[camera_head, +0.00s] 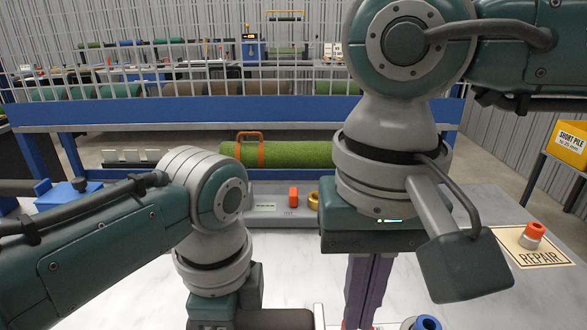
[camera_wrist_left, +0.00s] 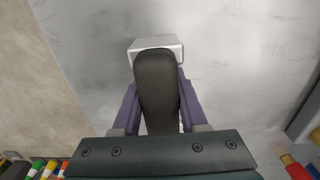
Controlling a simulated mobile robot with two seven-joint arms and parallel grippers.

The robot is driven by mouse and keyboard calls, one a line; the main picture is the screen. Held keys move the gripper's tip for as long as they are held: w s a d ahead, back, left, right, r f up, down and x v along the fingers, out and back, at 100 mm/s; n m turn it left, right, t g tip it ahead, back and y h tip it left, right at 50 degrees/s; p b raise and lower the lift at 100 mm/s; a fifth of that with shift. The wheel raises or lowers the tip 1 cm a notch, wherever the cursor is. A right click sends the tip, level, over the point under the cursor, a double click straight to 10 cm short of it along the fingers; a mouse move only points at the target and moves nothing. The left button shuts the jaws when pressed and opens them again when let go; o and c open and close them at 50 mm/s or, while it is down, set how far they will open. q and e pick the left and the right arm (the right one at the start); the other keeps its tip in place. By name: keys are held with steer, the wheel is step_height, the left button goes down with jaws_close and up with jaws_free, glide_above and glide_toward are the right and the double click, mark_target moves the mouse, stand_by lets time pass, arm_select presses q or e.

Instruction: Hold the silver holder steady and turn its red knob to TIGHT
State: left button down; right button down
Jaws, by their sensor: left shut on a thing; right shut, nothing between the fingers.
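The silver holder (camera_wrist_left: 156,43) shows as a pale block at the top of the left wrist view, at the end of a dark rounded handle (camera_wrist_left: 158,75). My left gripper (camera_wrist_left: 158,100) is shut on this handle, a purple finger on each side. In the head view the dark handle (camera_head: 278,319) lies at the bottom edge, with a sliver of the holder beside it. My right gripper (camera_head: 361,312) points down with its purple fingers together and empty. A small red patch (camera_head: 344,324) beside its tips may be the red knob; its setting cannot be read.
A green turf roll (camera_head: 290,154) with an orange handle lies behind the pale worktop. A red-topped piece (camera_head: 533,232) sits on the REPAIR mat (camera_head: 545,259). A blue ring (camera_head: 425,322) is right of my right gripper.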

arm_select(q)
steer(key=shift+c, duration=1.8)
jaws_free()
